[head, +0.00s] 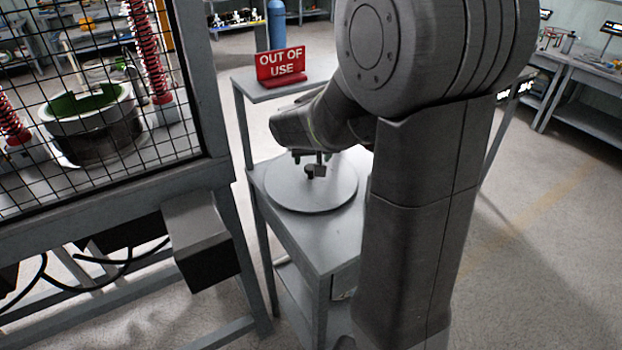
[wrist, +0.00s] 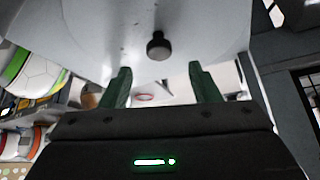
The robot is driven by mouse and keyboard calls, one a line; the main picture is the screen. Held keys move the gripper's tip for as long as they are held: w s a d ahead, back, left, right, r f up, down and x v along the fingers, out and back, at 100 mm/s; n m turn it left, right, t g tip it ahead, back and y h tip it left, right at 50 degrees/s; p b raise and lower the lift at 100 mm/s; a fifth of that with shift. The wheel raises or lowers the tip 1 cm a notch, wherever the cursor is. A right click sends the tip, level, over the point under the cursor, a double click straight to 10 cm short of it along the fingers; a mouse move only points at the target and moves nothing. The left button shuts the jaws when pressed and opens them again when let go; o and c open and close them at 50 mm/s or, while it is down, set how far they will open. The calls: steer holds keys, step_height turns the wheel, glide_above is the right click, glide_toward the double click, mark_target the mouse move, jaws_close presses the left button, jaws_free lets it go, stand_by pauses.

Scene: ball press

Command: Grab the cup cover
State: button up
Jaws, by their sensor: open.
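The cup cover (head: 300,196) is a wide, flat grey disc with a small dark knob (head: 309,171) near its middle, lying on a grey cart. In the wrist view the cover (wrist: 100,25) fills the top as a pale surface, with its round dark knob (wrist: 158,48) standing out. My gripper (head: 315,160) is above the cover, close to the knob. In the wrist view its two green fingers (wrist: 161,72) are apart with nothing held; the knob appears just beyond the fingertips, between them in picture width. My arm hides part of the cart.
A red "OUT OF USE" sign (head: 281,66) stands on the cart's raised back shelf (head: 262,92). A mesh-fronted press frame (head: 215,90) stands close on the left, with a grey box (head: 205,240) jutting from it. Open floor (head: 520,270) lies to the right.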

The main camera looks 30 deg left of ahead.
mark_target(311, 167)
steer(key=shift+p+x, duration=0.45)
steer(key=shift+x, duration=2.45)
steer(key=shift+c, duration=0.5)
jaws_close()
